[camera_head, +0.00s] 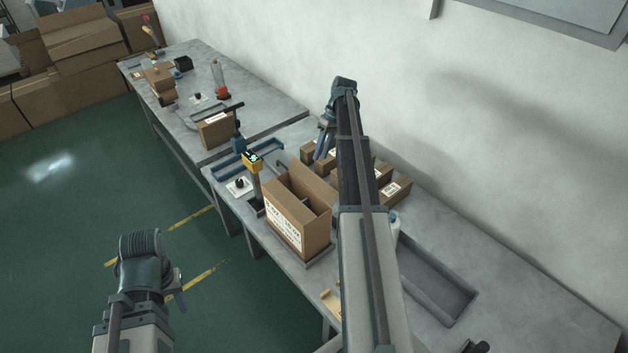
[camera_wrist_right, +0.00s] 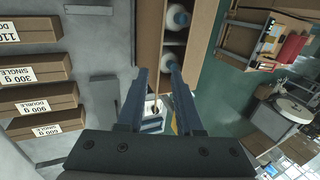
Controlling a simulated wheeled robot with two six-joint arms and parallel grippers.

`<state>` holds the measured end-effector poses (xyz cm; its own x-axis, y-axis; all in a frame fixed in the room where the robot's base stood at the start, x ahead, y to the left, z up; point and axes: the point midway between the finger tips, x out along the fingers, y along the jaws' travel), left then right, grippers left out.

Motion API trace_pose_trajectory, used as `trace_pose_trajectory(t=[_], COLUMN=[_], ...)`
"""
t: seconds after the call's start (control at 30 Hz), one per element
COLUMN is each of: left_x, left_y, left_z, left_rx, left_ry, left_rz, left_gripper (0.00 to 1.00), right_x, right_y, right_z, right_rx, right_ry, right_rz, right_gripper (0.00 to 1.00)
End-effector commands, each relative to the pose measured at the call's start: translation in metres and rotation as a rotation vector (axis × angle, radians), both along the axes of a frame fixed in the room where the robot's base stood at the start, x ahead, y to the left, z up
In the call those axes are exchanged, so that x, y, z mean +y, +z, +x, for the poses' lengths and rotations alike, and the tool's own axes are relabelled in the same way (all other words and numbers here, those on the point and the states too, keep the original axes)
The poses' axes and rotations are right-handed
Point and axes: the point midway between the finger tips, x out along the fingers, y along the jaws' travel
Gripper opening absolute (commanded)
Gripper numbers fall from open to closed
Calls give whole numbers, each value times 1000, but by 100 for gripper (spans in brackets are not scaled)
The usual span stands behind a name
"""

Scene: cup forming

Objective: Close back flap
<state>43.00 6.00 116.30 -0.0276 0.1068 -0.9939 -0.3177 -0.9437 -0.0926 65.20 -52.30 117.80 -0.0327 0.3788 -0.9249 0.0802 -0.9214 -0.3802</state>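An open cardboard box (camera_head: 300,228) with a printed front label stands near the front edge of the workbench. Its back flap (camera_head: 314,179) appears raised along the far side. In the right wrist view the box wall (camera_wrist_right: 199,35) borders white rounded items (camera_wrist_right: 174,52) inside. My right gripper (camera_head: 324,143) is beyond the box, pointing down. In the right wrist view its fingers (camera_wrist_right: 157,82) are apart with nothing held between them. My left gripper (camera_head: 179,284) is low over the floor, left of the bench, well away from the box; its fingers are mostly hidden.
Smaller labelled cartons (camera_head: 394,190) stand behind the box, partly hidden by my right arm. A white bottle (camera_head: 395,226) stands to the right, near a recessed grey tray (camera_head: 437,283). A yellow-headed device (camera_head: 252,160) stands left of the box. The floor at left is clear.

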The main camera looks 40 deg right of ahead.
Motion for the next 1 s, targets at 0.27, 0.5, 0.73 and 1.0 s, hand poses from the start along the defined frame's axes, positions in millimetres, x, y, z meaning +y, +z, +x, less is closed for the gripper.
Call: trace_pose_trajectory(t=[0.27,0.5,0.73,1.0], left_x=[0,0,0,0], left_y=[-47,-76,-82,-81], left_z=[0,1,1,1], left_rx=[-2,-3,-2,-2], left_ry=[3,1,-2,-2], left_rz=[-1,0,0,0], left_gripper=[35,35,35,35], right_x=[17,29,34,33], right_y=[-47,-76,-82,-81], right_z=[-2,-3,-3,-3], right_rx=[0,0,0,0], right_ry=[-1,0,0,-1], right_rz=[0,0,0,0], right_gripper=[35,35,35,22])
